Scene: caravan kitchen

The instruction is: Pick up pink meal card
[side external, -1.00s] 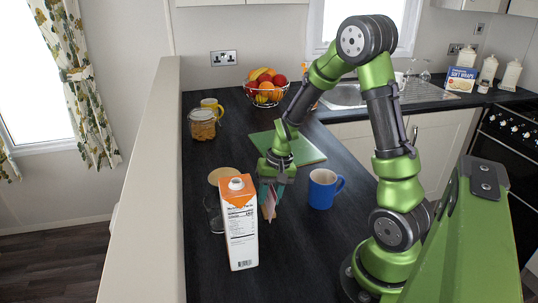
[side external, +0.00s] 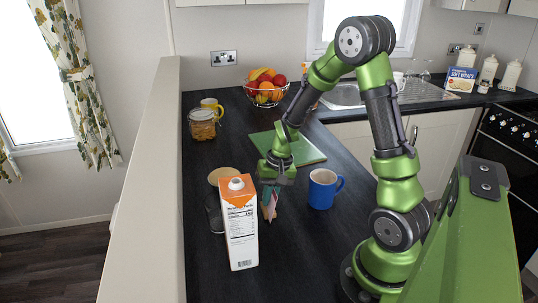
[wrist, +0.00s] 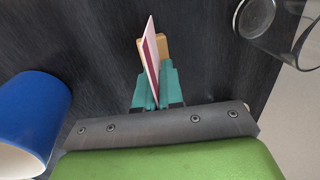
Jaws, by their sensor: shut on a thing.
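The pink meal card (wrist: 151,50) stands on edge between the teal fingers of my gripper (wrist: 154,88) in the wrist view. My gripper is shut on the card. A small tan wooden piece (wrist: 164,46) shows right behind the card; I cannot tell whether they touch. In the side view my gripper (side external: 270,193) points down at the counter, and the card (side external: 269,212) shows small below the fingers, partly hidden by them.
An orange and white carton (side external: 240,225) stands just left of my gripper, with a clear glass (side external: 214,214) behind it. A blue mug (side external: 322,190) stands close on the right. A green board (side external: 305,150) and fruit basket (side external: 266,92) lie farther back.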

